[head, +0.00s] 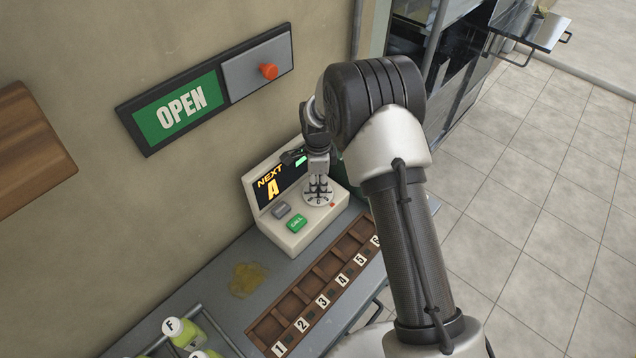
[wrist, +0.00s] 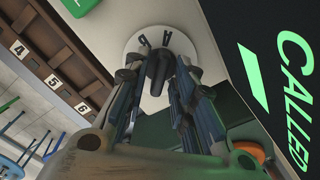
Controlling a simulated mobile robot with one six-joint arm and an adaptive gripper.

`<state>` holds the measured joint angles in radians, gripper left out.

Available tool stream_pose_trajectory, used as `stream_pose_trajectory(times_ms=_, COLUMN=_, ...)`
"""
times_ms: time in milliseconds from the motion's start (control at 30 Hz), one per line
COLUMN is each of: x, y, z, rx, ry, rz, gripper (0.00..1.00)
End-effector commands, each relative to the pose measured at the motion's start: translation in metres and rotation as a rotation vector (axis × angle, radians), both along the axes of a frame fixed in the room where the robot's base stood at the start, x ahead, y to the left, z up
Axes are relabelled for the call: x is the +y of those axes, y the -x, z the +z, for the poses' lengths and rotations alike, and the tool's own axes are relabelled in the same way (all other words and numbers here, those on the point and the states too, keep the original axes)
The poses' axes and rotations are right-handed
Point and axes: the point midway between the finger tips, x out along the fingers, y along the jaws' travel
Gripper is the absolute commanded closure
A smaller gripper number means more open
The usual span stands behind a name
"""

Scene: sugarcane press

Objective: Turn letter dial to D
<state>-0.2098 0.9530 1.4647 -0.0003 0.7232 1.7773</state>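The letter dial (head: 318,194) is a white disc on the right of the cream console, with letters around its rim. In the wrist view the dial (wrist: 133,50) has a dark knob (wrist: 158,72) at its centre. Two letters show near its upper rim; one looks like an A, the other is hard to read. My gripper (head: 318,183) points down over the dial. In the wrist view my gripper (wrist: 157,80) is open, its fingers on either side of the knob with gaps showing.
Beside the dial are a grey button (head: 281,210) and a green button (head: 296,223). A wooden rack (head: 303,297) with numbered slots lies in front. The CALLED display (wrist: 285,75) stands close beside my gripper. Bottles (head: 183,333) stand at lower left.

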Motion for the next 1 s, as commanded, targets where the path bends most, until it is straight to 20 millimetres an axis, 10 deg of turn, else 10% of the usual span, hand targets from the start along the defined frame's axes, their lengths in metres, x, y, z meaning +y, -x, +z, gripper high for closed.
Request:
stream_pose_trajectory(times_ms=467, x=0.0, y=0.0, z=0.008, rx=0.0, ry=0.0, rz=0.0, gripper=0.69)
stream_pose_trajectory(times_ms=1000, x=0.0, y=0.0, z=0.108, rx=-0.002, ry=-0.001, rz=0.0, gripper=0.69)
